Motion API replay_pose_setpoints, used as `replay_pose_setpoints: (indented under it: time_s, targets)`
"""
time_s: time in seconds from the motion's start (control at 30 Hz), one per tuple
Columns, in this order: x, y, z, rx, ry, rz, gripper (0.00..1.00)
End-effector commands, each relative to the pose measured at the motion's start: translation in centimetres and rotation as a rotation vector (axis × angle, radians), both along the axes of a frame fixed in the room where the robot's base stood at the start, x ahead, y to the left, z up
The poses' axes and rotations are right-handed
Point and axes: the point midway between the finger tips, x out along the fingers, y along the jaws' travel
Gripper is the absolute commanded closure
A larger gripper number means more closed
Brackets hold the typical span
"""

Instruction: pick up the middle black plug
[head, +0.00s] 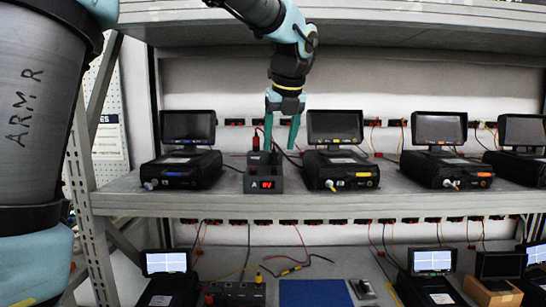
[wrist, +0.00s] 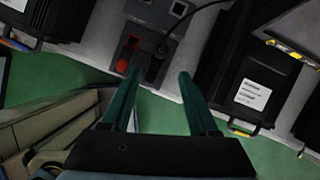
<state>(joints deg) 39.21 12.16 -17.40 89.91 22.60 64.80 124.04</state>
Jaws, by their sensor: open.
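A black plug (wrist: 161,51) with a black cable sits at the box, just beyond my fingertips. I cannot tell whether it is the middle one. My gripper (head: 281,146) points down above the box with its green fingers apart. In the wrist view my gripper (wrist: 161,68) is open, with nothing held between the fingers.
Black monitor units stand left (head: 182,168) and right (head: 340,170) of the box, close to my gripper. The upper board (head: 400,35) is overhead. A lower shelf holds more units and a blue mat (head: 315,293). Thin cables hang along the back wall.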

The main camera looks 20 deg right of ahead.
Motion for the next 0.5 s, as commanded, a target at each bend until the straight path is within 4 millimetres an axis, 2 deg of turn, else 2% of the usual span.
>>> replay_pose_setpoints:
  time_s: [0.3, 0.5]
  targets:
    - [2.6, -0.3, 0.1, 0.001, 0.002, 0.004, 0.40]
    - [3.8, -0.4, -3.0, 0.002, 0.003, 0.001, 0.40]
